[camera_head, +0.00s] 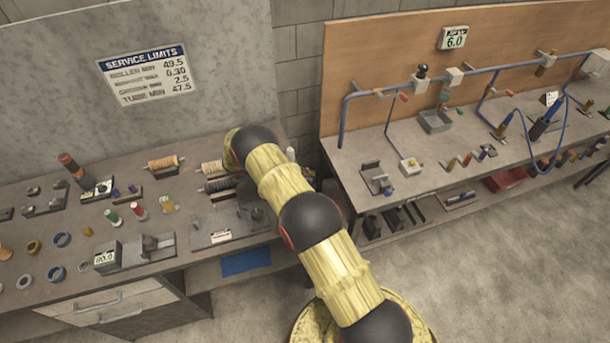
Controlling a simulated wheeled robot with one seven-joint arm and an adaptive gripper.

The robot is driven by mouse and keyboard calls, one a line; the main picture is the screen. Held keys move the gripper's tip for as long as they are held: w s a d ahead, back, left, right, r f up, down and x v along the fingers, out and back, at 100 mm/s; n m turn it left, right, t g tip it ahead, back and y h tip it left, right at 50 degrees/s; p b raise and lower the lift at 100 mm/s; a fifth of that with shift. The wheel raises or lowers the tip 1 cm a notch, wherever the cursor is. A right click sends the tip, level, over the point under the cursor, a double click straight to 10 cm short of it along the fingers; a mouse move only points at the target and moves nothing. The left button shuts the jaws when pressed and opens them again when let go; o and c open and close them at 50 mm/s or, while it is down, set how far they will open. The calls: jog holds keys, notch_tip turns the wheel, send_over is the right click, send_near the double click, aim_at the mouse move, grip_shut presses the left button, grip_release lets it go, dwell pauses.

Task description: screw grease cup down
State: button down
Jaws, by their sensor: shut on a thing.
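My arm reaches across to the right end of the left bench and bends down there. My gripper (249,192) shows only as a dark shape, partly behind my own arm, low over a grey fixture plate (205,241) with a white label. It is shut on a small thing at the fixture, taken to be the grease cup. The cup itself is hidden behind the gripper and arm, so its tilt and how deep it sits cannot be seen.
Spools (166,163), rings (62,240), small colored bottles and a block with a green display (106,257) crowd the left bench (75,283). A "service limits" sign (148,75) hangs behind. The right bench (365,155) carries blue piping. The floor between is clear.

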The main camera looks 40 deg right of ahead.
dwell(0.3)
jog(key=c, duration=1.6)
grip_release()
jog(key=shift+o, duration=0.2)
jog(key=b, duration=0.2)
jog(key=h+b, duration=0.1)
jog(key=b, duration=0.1)
jog(key=shift+w+d+f+n+t, duration=0.1)
jog(key=shift+f+n+t, duration=0.2)
jog(key=shift+n+t, duration=0.1)
jog(key=n+t+h+b, duration=0.1)
jog(key=b, duration=0.3)
jog(key=t+b, duration=0.1)
jog(key=b, duration=0.2)
jog(key=shift+w+d+n+h+b, duration=0.2)
jog(key=shift+w+n+h+b, duration=0.05)
jog(key=shift+n+h+b, duration=0.15)
